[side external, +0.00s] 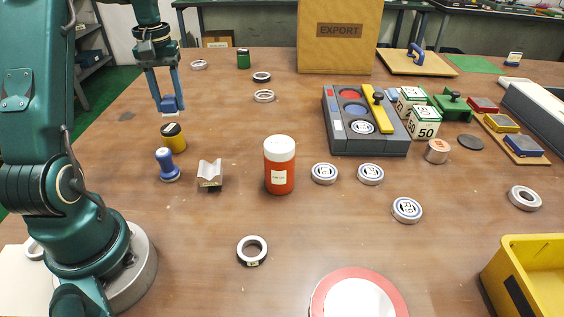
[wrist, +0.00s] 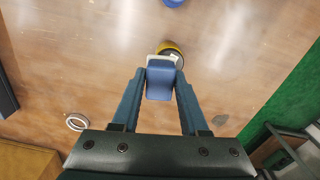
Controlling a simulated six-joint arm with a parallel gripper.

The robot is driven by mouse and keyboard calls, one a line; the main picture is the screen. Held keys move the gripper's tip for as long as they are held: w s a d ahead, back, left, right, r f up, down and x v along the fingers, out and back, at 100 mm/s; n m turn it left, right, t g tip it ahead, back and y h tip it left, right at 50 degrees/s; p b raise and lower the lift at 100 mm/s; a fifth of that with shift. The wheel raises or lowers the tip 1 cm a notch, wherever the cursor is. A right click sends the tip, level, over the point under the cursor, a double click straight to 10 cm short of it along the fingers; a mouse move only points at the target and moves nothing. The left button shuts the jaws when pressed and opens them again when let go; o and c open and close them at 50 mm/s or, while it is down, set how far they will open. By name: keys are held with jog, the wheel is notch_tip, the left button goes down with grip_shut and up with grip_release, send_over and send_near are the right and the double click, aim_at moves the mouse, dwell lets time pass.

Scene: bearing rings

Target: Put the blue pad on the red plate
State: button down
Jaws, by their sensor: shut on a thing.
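My gripper (side external: 170,102) is shut on a small blue pad (side external: 171,104) with a pale lower end. It holds the pad in the air at the upper left, and the pad shows between the fingers in the wrist view (wrist: 160,82). The red plate (side external: 320,293) lies at the front edge of the side view, partly cut off, with a red rim and a white middle. The plate is well apart from my gripper and is not seen in the wrist view.
A yellow jar with a black lid (side external: 173,142) stands below the gripper. A blue-handled stamp (side external: 166,166), a metal V-block (side external: 210,174) and an orange bottle (side external: 279,172) stand nearby. Several rings lie around. A yellow bin (side external: 535,275) is front right; a blue-topped block (side external: 523,145) lies behind it.

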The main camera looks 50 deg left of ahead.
jog(key=shift+s+a+r, duration=0.25)
jog(key=shift+s+r, duration=0.05)
jog(key=shift+r, duration=0.05)
notch_tip(320, 180, up, 7)
jog(key=shift+s+a+f, duration=0.1)
jog(key=shift+s, duration=0.05)
jog(key=w+d+m, duration=0.3)
jog(key=w+d, duration=0.3)
jog(key=d, duration=0.3)
jog(key=m, duration=0.8)
send_over(338, 312)
notch_tip(338, 312, down, 12)
jog(key=shift+r, duration=0.1)
jog(key=shift+f, duration=2.05)
